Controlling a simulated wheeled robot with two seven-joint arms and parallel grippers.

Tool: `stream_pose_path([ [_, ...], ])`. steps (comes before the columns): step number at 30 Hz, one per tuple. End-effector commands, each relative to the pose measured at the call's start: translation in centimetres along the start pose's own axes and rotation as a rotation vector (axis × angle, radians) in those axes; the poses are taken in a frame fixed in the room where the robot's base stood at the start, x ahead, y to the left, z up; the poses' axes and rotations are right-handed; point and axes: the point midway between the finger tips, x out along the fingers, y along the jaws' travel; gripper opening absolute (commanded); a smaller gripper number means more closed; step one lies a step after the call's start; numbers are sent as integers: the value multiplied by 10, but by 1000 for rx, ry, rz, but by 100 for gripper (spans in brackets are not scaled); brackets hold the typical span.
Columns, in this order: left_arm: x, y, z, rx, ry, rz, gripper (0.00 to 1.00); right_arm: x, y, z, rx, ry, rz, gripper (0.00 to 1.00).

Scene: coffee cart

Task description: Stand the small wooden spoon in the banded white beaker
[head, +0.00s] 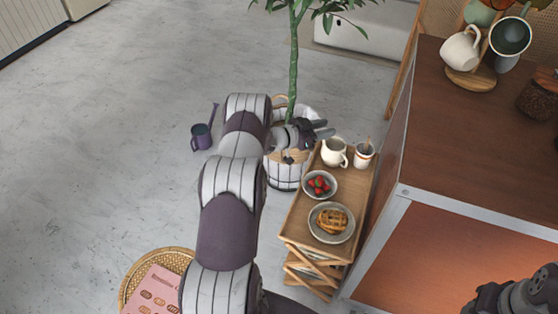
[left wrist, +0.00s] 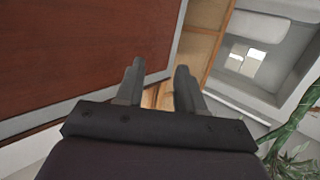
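The white beaker (head: 363,157) stands upright at the far right corner of the wooden tray table (head: 291,224) in the head view. A thin brown stick that looks like the small wooden spoon (head: 369,142) stands up out of its mouth. The spoon's lower part is hidden. My left gripper (head: 325,129) is to the left of the beaker, apart from it, near the white jug. In the left wrist view its two fingers (left wrist: 160,85) are apart with nothing held between them. My right arm's end (head: 515,296) shows at the bottom right; its fingers cannot be made out.
A white jug (head: 334,152) stands left of the beaker. A bowl of strawberries (head: 320,184) and a plate with a waffle (head: 331,222) sit nearer on the tray. A potted plant (head: 291,75) is behind my left gripper. The brown cart (head: 480,130) rises on the right.

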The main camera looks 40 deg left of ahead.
Motion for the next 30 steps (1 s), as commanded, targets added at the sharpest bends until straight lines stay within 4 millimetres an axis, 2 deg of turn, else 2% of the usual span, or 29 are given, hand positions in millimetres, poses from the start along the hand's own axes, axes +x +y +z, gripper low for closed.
stream_pose_path([
  [1,0,-5,14,-13,-40,-33,38,0,0,0,0,2,0,43],
  [7,-10,-32,61,-57,-173,-191,38,0,0,-1,0,1,0,43],
  [10,-23,-44,80,-92,-248,-280,38,-6,0,-1,0,1,0,43],
  [12,-38,-48,86,-132,-328,-357,38,-21,0,-3,0,1,0,43],
  [14,-54,-43,82,-168,-398,-410,38,-40,0,-5,0,2,0,43],
  [18,-83,-20,73,-236,-534,-483,38,-67,0,-8,0,2,0,43],
  [25,-111,24,42,-300,-673,-516,38,-101,0,-12,0,1,0,43],
  [30,-124,54,18,-328,-747,-520,38,-121,0,-15,0,1,0,43],
])
